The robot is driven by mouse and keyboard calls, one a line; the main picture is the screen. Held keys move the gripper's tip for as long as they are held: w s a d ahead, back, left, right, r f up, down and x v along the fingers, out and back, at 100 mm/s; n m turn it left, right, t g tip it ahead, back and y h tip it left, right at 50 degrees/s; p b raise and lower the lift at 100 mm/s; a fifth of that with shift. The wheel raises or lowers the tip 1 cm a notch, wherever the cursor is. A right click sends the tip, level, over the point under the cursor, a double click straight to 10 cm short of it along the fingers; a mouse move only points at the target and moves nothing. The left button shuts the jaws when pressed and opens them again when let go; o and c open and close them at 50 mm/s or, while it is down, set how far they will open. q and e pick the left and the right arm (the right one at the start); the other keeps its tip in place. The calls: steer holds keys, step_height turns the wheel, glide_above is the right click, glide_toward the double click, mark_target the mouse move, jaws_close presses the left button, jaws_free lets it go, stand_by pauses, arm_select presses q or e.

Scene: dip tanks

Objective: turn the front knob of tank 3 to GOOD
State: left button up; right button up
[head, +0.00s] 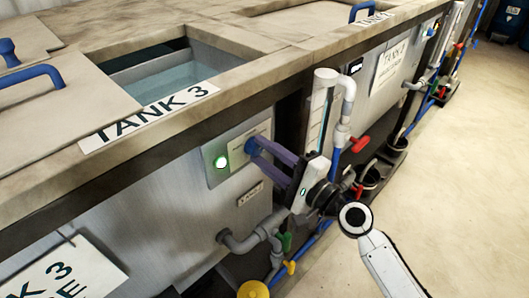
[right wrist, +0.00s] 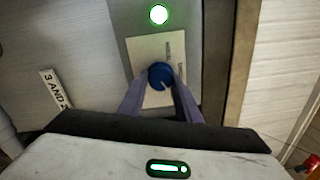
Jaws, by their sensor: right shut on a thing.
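Tank 3, marked by a label (head: 150,116) on its top edge, stands at the left with its lid partly open over liquid. On its front panel (head: 214,172) is a lit green lamp (head: 220,162), and beside it the blue knob (head: 253,146). My right gripper (head: 256,150) is shut on the knob. My left gripper is not in view.
Pipes (head: 262,232) and a yellow round part (head: 252,289) are low in front of the tank. A grey pipe with a red valve handle (head: 360,144) stands to the right of the knob. The floor (head: 470,200) at the right is clear.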

steer(key=o, duration=1.1)
steer(key=shift+c, duration=0.2)
steer(key=b+v, duration=0.1)
steer(key=v, duration=0.9)
steer(key=shift+d, duration=0.15)
steer(key=shift+s, duration=0.1)
